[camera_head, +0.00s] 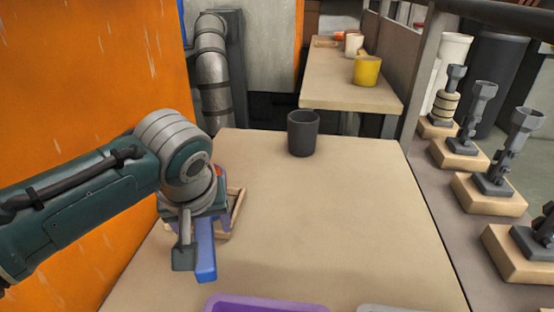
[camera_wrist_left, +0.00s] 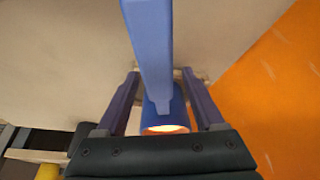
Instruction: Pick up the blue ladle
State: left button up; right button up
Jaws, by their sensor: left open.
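The blue ladle (camera_head: 206,252) is at the left side of the table, its blue handle pointing toward the near edge. In the left wrist view the ladle (camera_wrist_left: 152,50) runs down from the top edge to a blue cup with an orange glow at its opening. My left gripper (camera_wrist_left: 160,74) is open, with one finger on each side of the ladle. In the head view my left gripper (camera_head: 198,222) is right over the ladle and hides most of its cup. I cannot tell whether the fingers touch it. My right gripper is not in view.
A wooden frame (camera_head: 237,212) lies beside the gripper. A dark grey cup (camera_head: 302,133) stands at the table's far edge. A purple tray (camera_head: 262,304) is at the near edge. An orange wall (camera_head: 95,75) is close on the left. The table's middle (camera_head: 325,215) is clear.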

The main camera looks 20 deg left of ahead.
pick_arm(q)
jog(key=shift+c, duration=0.2)
grip_shut()
jog(key=shift+r, duration=0.1)
